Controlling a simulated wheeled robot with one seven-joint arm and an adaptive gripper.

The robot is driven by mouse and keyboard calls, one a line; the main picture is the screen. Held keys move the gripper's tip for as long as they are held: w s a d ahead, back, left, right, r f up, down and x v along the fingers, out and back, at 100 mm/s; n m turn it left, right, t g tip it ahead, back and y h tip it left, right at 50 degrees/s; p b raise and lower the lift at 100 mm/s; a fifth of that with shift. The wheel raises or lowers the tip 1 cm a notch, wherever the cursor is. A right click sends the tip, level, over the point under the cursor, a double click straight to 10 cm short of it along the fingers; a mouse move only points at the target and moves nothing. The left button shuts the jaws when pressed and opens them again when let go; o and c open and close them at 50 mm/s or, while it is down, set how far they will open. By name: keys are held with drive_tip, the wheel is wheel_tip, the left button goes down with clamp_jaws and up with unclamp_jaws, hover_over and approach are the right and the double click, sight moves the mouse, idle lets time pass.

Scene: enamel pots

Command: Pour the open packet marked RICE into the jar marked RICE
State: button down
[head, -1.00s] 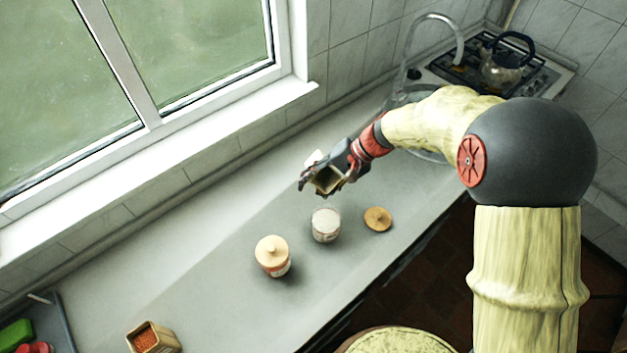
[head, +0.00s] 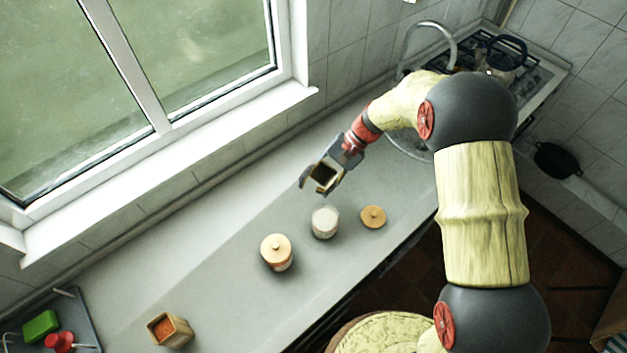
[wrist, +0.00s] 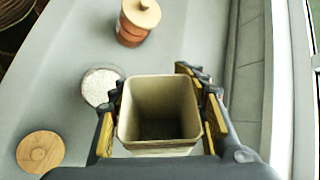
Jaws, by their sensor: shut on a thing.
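My gripper (wrist: 160,115) is shut on an open square packet (wrist: 160,140), one finger on each side of it. In the wrist view I look into the packet; its inside is dark towards the bottom and I see no grains there. In the head view the packet (head: 325,176) is above the counter, behind the open jar. That jar (head: 324,223) stands upright, lidless, with white contents near its top; it also shows in the wrist view (wrist: 100,88), left of the packet. No markings are readable on the packet or this jar.
A wooden lid (head: 373,217) lies right of the open jar. A lidded jar (head: 277,253) stands left of it. A packet with orange contents (head: 170,330) and a tray (head: 85,325) with green and red things are at the lower left. The counter (head: 225,270) is clear between them.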

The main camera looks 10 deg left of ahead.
drive_tip(key=shift+r+m+g+p, duration=0.6)
drive_tip(key=shift+r+g+p, duration=0.45)
drive_tip(key=shift+p, duration=0.65)
drive_tip(key=shift+r+g+h+p, duration=0.3)
drive_tip(key=shift+g+p, duration=0.15)
drive_tip(key=shift+p, duration=0.2)
drive_tip(key=shift+w+r+m+g+p, duration=0.1)
drive_tip(key=shift+r+m+g+p, duration=0.3)
drive_tip(key=shift+m+g+p, duration=0.25)
drive_tip(key=shift+r+m+g, duration=0.35)
drive_tip(key=shift+r+g, duration=0.25)
drive_tip(key=shift+g, duration=0.25)
